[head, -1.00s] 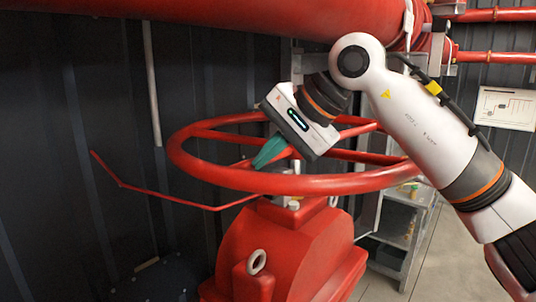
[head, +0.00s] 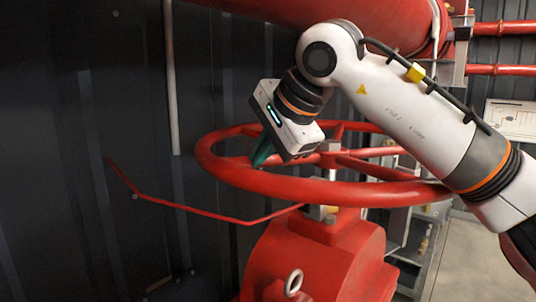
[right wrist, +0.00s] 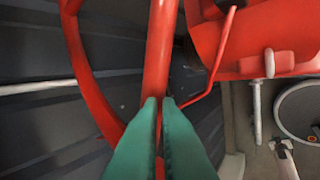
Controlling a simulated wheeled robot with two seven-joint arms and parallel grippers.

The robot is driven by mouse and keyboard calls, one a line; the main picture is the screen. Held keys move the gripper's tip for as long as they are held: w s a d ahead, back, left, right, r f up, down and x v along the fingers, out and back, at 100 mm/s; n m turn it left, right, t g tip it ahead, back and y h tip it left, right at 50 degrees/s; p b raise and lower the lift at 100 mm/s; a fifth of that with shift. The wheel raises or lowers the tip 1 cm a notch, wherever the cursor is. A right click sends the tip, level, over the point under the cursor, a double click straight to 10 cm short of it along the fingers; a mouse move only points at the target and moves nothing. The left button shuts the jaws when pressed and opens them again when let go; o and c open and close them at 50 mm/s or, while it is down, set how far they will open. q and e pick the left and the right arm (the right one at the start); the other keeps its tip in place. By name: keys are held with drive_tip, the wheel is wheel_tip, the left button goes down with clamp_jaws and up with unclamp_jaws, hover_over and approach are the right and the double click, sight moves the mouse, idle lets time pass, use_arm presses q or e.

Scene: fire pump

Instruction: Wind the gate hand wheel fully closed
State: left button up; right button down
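The red gate hand wheel (head: 300,188) lies level above a red valve body (head: 320,262). My right gripper (head: 258,160) is over the left part of the wheel, with its green fingers pointing down at a spoke. In the right wrist view the two fingers (right wrist: 159,101) are close together over a red spoke (right wrist: 160,45), with a thin strip of red between them. Whether they clamp the spoke cannot be made out. The curved rim (right wrist: 88,85) passes left of the fingers. My left gripper is not in view.
A thick red pipe (head: 335,22) runs above the wheel. A thin bent red bar (head: 185,207) is left of the valve. A dark ribbed wall (head: 90,120) stands behind. A grey shelf (head: 415,235) and open floor (head: 470,262) are at the right.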

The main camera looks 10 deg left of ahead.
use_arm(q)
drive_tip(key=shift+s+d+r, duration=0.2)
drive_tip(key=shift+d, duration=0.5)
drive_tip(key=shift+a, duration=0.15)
